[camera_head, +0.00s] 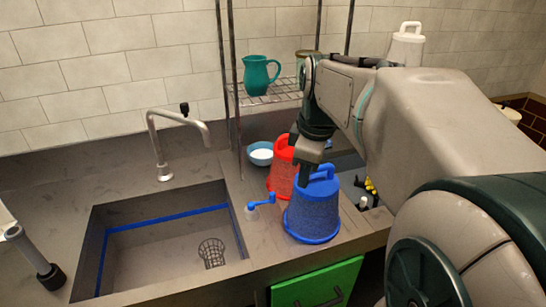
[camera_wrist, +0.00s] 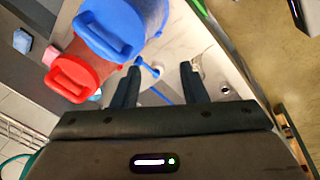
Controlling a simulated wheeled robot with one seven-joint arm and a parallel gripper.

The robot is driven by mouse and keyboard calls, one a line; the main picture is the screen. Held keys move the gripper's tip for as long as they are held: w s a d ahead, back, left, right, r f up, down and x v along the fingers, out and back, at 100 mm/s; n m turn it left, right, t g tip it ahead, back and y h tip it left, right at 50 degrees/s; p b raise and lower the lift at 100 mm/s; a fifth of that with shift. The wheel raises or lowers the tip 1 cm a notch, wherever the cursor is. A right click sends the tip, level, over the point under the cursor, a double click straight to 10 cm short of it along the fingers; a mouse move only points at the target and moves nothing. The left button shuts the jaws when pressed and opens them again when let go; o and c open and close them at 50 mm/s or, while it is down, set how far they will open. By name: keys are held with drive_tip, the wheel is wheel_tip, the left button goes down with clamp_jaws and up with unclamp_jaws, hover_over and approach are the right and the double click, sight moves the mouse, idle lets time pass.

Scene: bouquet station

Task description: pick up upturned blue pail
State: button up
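The upturned blue pail (camera_head: 312,212) stands on the counter right of the sink, its base and loop handle on top. In the wrist view the blue pail (camera_wrist: 118,28) is at the upper left, beyond and left of the fingers. My gripper (camera_head: 302,172) is beside the pail's top at its handle, partly hidden; contact cannot be told from the head view. In the wrist view my gripper (camera_wrist: 160,85) has its two dark fingers apart with no pail between them.
A similar red pail (camera_head: 281,168) stands close behind the blue one; it also shows in the wrist view (camera_wrist: 78,72). A small blue fitting (camera_head: 261,203) lies left of the blue pail. The sink (camera_head: 165,245) is left. A wire rack (camera_head: 270,97) holds a teal pitcher (camera_head: 260,76).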

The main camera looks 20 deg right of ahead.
sight(321, 166)
drive_tip(key=w+d+r+n, duration=0.6)
drive_tip(key=d+n, duration=0.2)
drive_tip(key=x, duration=0.8)
drive_tip(key=shift+s+f, duration=0.1)
drive_tip(key=shift+f, duration=0.2)
drive_tip(key=f, duration=0.2)
drive_tip(key=f+p, duration=0.1)
drive_tip(key=f, duration=0.1)
drive_tip(key=shift+a+f, duration=0.1)
drive_tip(key=shift+a, duration=0.2)
drive_tip(key=shift+f, duration=0.55)
clamp_jaws()
